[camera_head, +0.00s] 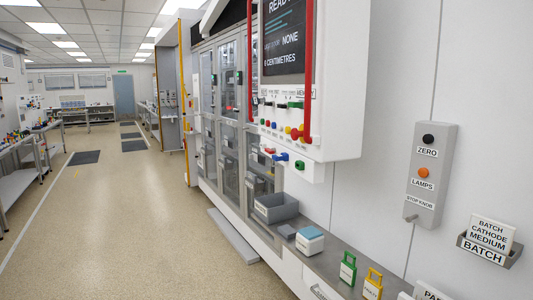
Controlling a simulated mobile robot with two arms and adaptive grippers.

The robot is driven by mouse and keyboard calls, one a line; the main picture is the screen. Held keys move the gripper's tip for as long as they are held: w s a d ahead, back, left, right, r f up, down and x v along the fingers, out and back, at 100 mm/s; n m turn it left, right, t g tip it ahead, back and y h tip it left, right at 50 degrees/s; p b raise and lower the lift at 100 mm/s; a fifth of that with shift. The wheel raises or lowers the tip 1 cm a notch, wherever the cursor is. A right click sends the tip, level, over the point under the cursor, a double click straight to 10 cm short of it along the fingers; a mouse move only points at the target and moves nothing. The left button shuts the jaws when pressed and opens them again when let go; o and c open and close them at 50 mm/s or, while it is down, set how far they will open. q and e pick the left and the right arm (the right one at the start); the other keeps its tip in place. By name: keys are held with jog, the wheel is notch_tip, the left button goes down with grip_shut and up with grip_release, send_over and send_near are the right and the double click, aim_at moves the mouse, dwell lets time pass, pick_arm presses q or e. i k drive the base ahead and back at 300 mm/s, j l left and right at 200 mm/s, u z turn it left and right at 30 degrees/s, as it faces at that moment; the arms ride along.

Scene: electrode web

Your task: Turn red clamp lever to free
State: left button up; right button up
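Neither of my grippers shows in the head view. A small red lever-like piece (269,150) sticks out below the wall panel (338,90), left of a blue piece (281,157) and a green piece (299,165). It may be the red clamp lever, but its label and setting are too small to read. Two long red vertical bars (308,75) run along the panel's front. The panel's lower face also carries several small coloured knobs (297,132).
A grey ledge (335,258) below holds a grey bin (276,207), a blue-topped box (309,240), a green tag (348,268) and a yellow tag (373,284). A grey control box (431,180) and batch card holder (489,249) are at right. The floor (125,220) at left is open.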

aim_at(272, 151)
jog(key=i+j, duration=0.1)
jog(key=i, duration=0.5)
jog(key=i+j+z, duration=0.1)
jog(key=i, duration=0.45)
